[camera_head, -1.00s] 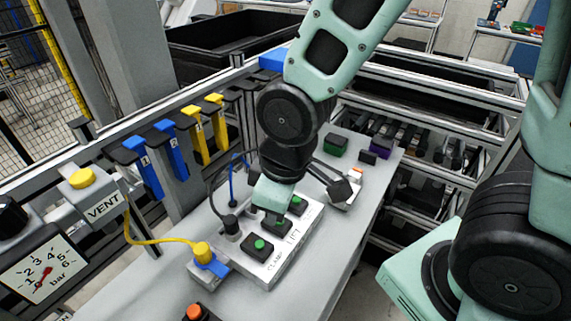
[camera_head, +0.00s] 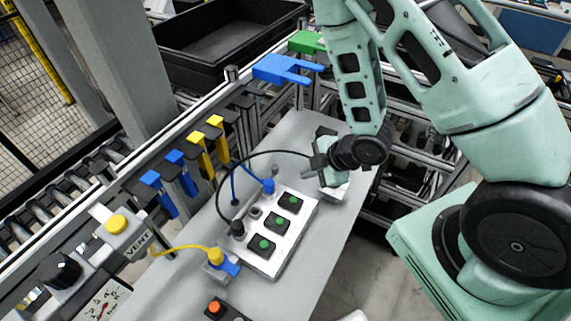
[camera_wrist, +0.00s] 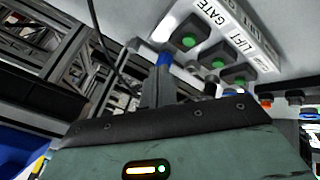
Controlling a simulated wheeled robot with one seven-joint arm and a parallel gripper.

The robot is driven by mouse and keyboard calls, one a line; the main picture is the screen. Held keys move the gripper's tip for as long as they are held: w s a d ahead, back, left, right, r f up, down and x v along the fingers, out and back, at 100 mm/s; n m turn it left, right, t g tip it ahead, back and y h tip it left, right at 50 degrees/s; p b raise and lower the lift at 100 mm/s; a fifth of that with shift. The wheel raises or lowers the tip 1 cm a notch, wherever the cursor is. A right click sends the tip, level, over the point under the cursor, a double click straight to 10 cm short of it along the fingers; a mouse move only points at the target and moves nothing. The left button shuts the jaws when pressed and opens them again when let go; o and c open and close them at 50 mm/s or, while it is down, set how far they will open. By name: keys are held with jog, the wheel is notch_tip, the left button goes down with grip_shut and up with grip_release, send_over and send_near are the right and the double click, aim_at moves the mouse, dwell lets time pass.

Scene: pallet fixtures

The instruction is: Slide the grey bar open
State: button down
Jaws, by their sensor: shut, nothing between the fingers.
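I cannot pick out the grey bar with certainty in either view. My gripper (camera_head: 314,164) is beyond the upper right end of the white button panel (camera_head: 285,243), low over the bench. Its fingers also show in the wrist view (camera_wrist: 161,88), close together with nothing held.
A blue plug (camera_head: 268,186) and a black cable (camera_head: 258,153) arching towards my gripper are beside the panel. A yellow plug (camera_head: 216,257) stands at the panel's near end. Blue and yellow hooks (camera_head: 195,140) line the rail. The grey bench (camera_head: 180,290) has free room at left.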

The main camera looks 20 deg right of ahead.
dwell(0.4)
jog(key=b+x, duration=0.5)
jog(key=b, duration=0.6)
jog(key=shift+f, duration=0.35)
jog(key=p+x, duration=0.1)
jog(key=x, duration=0.3)
jog(key=shift+w+a, duration=0.15)
jog(key=shift+w, duration=0.15)
jog(key=shift+w+r+p, duration=0.15)
jog(key=shift+w+p, duration=0.95)
jog(key=shift+w, duration=0.15)
jog(key=shift+w+f, duration=0.2)
jog(key=shift+w, duration=0.5)
